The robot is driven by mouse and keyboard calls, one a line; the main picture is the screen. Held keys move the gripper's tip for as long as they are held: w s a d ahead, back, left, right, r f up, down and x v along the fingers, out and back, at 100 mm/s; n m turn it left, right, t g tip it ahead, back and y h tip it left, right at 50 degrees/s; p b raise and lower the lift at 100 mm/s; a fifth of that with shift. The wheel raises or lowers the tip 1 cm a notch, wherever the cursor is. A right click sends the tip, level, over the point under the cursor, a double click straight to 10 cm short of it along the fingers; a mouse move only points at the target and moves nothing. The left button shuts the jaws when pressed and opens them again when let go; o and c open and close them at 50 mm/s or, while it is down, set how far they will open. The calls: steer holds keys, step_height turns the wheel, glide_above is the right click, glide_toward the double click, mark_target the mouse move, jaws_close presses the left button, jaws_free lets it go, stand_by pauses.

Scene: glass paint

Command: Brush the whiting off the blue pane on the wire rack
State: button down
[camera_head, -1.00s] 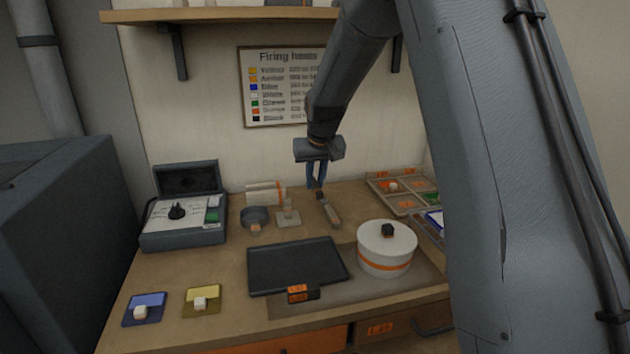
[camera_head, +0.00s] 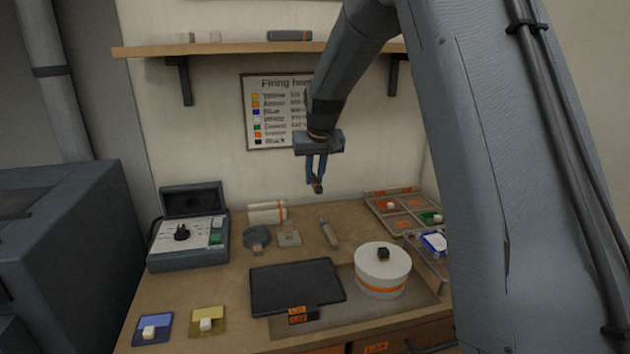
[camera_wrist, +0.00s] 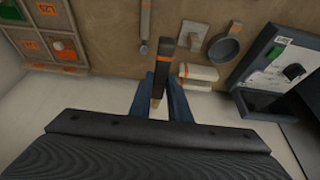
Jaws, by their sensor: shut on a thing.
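My gripper (camera_head: 316,186) is shut on a slim dark tool with an orange band (camera_wrist: 164,65), likely the brush, held in the air above the back of the bench. Its pale tip shows between the fingers in the wrist view. A blue pane with a white patch (camera_head: 435,243), likely the whiting, lies in a grey holder at the right, apart from the gripper. My arm hides part of that holder, so I cannot tell if it is a wire rack. Another blue pane (camera_head: 143,336) with a white block on it lies at the front left.
A white lidded pot (camera_head: 384,281) and a dark board (camera_head: 270,290) occupy the middle. A control box (camera_head: 188,250), grey dish (camera_head: 257,240) and slim tool (camera_head: 329,233) stand further back. A compartment tray (camera_head: 385,221) is at the right; a shelf (camera_head: 230,48) hangs above.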

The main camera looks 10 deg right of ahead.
steer(key=shift+r+p, duration=0.4)
steer(key=shift+r, duration=0.6)
